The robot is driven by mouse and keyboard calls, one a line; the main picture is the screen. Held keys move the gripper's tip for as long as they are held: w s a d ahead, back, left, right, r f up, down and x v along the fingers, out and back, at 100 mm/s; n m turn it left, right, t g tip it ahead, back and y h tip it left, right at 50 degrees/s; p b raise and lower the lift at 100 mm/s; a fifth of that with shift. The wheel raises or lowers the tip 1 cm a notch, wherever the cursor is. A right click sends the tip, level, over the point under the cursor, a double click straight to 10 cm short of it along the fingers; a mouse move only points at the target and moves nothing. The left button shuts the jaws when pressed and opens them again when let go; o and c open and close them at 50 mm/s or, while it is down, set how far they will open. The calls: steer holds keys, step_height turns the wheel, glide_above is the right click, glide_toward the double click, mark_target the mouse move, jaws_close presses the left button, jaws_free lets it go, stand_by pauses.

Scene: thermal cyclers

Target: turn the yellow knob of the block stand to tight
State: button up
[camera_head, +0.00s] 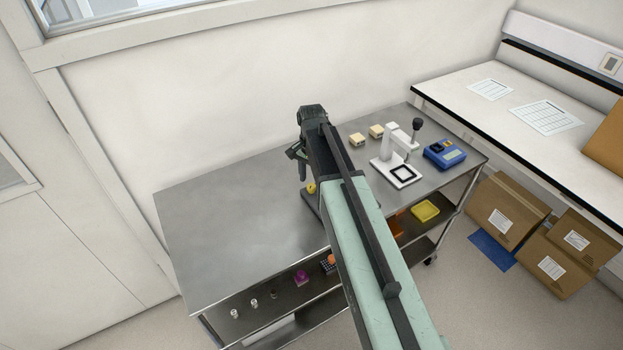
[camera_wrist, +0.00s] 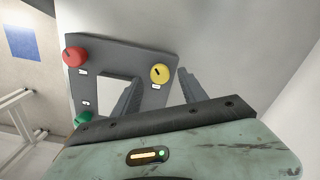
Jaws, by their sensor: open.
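The block stand is a dark grey plate (camera_wrist: 115,55) with a square opening, seen in the wrist view. It carries a yellow knob (camera_wrist: 161,74) with a dark pointer line, a red knob (camera_wrist: 75,56) at upper left and a green knob (camera_wrist: 83,119) at lower left. My gripper (camera_wrist: 160,77) is open, with one finger on each side of the yellow knob in the picture. I cannot tell whether the fingers touch it. In the head view the yellow knob (camera_head: 311,188) shows beside my arm, which hides most of the stand.
The steel cart top (camera_head: 235,220) is clear on the left. On its right are a white press-like stand (camera_head: 392,160), a blue device (camera_head: 444,154) and two small cream blocks (camera_head: 357,139). The lower shelf holds a yellow tray (camera_head: 425,211) and small items. Boxes (camera_head: 505,210) stand at right.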

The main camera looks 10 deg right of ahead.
mark_target(312, 185)
step_height(312, 185, up, 6)
steer(key=p, duration=0.5)
steer(key=shift+r, duration=0.1)
steer(key=shift+f, duration=0.2)
steer(key=shift+n, duration=0.7)
steer(key=s+b, duration=0.1)
steer(key=s, duration=0.1)
steer(key=s+f, duration=0.1)
steer(key=s, duration=0.2)
steer(key=s+f+b, duration=0.1)
steer(key=s, duration=0.1)
steer(key=shift+s+f+b, duration=0.15)
steer(key=shift+b, duration=0.15)
steer(key=s+n, duration=0.7)
steer(key=shift+n, duration=0.4)
